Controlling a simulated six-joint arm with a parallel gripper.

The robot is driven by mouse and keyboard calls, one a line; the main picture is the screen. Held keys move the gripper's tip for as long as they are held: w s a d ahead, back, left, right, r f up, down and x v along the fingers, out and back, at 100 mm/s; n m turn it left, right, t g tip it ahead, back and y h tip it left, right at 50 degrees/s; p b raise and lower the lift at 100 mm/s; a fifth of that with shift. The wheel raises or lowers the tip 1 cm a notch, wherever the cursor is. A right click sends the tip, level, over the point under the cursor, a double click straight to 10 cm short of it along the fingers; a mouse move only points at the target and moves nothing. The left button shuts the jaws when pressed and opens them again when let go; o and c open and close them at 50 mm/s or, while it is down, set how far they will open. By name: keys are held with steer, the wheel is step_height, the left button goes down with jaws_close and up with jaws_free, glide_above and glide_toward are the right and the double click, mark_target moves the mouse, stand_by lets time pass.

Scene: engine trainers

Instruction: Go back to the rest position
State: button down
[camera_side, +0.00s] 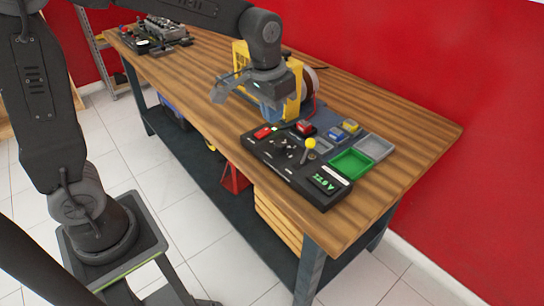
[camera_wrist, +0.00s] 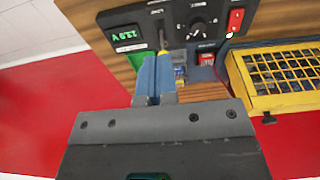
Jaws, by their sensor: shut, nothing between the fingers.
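My gripper (camera_side: 271,113) hangs over the workbench, in front of the yellow machine and beyond the black control panel in the side view. Its blue fingers point down. In the wrist view the two blue fingers (camera_wrist: 155,78) lie together with nothing between them. The fingers stand apart from the lever on the panel as far as the side view shows.
The black control panel (camera_side: 283,172) has a yellow-knobbed lever (camera_side: 310,143) and a red switch (camera_side: 263,132). Green (camera_side: 351,163) and grey (camera_side: 375,147) trays lie beside it. The yellow machine (camera_wrist: 278,78) stands close to my gripper. The bench's right end is bare.

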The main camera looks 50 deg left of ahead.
steer(key=s+a+r+t, duration=0.1)
steer(key=s+r+t, duration=0.1)
steer(key=s, duration=0.7)
steer(key=s+a+r+t, duration=0.1)
steer(key=s+r+t, duration=0.1)
steer(key=s, duration=0.6)
steer(key=shift+s, duration=0.4)
steer(key=c, duration=1.8)
jaws_free()
steer(key=shift+r, duration=0.15)
